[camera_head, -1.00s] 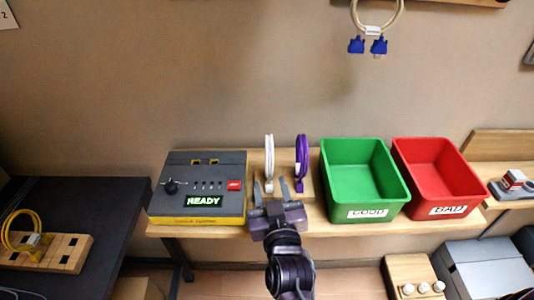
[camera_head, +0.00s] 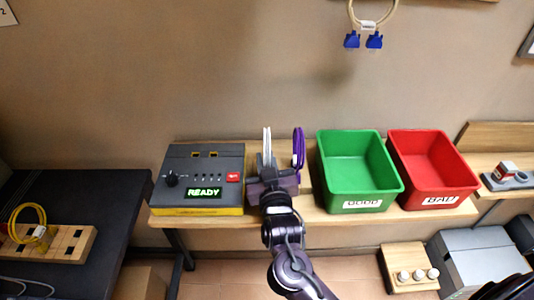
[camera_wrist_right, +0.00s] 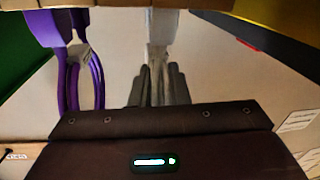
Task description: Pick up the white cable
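The white cable (camera_head: 267,142) hangs as a narrow upright loop above the shelf, between the test box and the purple cable (camera_head: 299,148). My right gripper (camera_head: 267,163) is at its lower part, with one finger on each side. In the right wrist view the fingers (camera_wrist_right: 158,85) are close together with the white cable (camera_wrist_right: 158,50) between them, so they look shut on it. Its lower end is partly hidden by the gripper. The purple cable (camera_wrist_right: 82,70) is beside the fingers and apart from them. My left gripper is not in view.
The grey and yellow test box (camera_head: 203,178) reading READY stands to the left. A green bin (camera_head: 352,190) and a red bin (camera_head: 436,190) stand to the right. A yellow cable (camera_head: 30,222) sits on a wooden block at the far left. Another cable (camera_head: 372,22) hangs on the wall.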

